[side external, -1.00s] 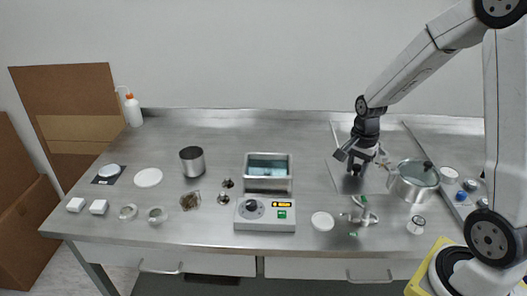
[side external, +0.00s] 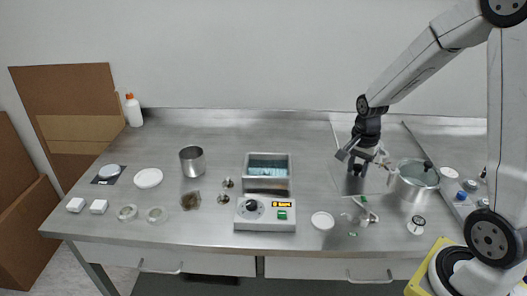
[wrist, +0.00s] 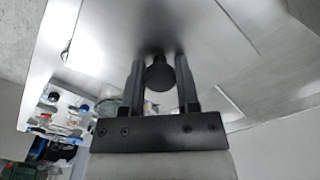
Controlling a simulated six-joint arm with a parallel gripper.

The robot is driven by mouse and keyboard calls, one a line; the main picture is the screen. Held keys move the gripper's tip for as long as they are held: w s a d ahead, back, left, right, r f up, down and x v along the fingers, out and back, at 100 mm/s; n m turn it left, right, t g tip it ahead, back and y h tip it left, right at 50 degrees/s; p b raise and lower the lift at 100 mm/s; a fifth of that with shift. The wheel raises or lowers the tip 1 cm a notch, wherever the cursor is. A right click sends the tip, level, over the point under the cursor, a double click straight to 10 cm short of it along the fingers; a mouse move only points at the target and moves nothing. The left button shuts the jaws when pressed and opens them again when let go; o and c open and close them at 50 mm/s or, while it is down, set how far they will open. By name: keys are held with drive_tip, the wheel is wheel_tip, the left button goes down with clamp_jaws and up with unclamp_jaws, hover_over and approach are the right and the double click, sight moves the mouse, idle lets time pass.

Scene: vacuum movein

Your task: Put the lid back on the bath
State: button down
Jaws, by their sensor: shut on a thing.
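The bath (side external: 269,166) is an open steel box with bluish contents in the middle of the table, and its top is uncovered. Its control unit (side external: 265,213), with a dial and a lit display, is at its front. My gripper (side external: 357,168) is well to the right of the bath, pointing down. In the wrist view, its fingers (wrist: 161,80) are on either side of a round dark knob (wrist: 160,76), shut on it. The knob appears to be the lid's handle. The lid's plate is hard to tell from the steel table, and I cannot tell whether it is lifted.
A pot with a glass lid (side external: 413,185) stands close to the right of my gripper. A small metal fitting (side external: 363,214) lies in front of it. A white disc (side external: 322,221) lies between there and the control unit. A steel beaker (side external: 192,161) stands left of the bath.

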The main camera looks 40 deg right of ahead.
drive_tip(key=shift+w+a+r+n, duration=0.3)
drive_tip(key=shift+w+n, duration=0.25)
drive_tip(key=shift+n, duration=0.15)
drive_tip(key=w+a+r+n, duration=0.1)
drive_tip(key=n, duration=0.1)
drive_tip(key=w+a+r+n, duration=0.1)
drive_tip(key=w+n, duration=0.1)
drive_tip(key=w+a+r+n, duration=0.1)
drive_tip(key=n, duration=0.1)
drive_tip(key=shift+w+a+r, duration=0.1)
drive_tip(key=shift+w+a, duration=0.1)
drive_tip(key=w+a+r+n, duration=0.4)
drive_tip(key=a+r+n, duration=0.1)
drive_tip(key=n, duration=0.4)
drive_tip(key=shift+w+a, duration=0.35)
drive_tip(key=shift+a, duration=0.35)
drive_tip(key=w+f, duration=0.9)
drive_tip(key=w, duration=0.4)
drive_tip(key=shift+w+d, duration=0.2)
drive_tip(key=shift+d, duration=0.25)
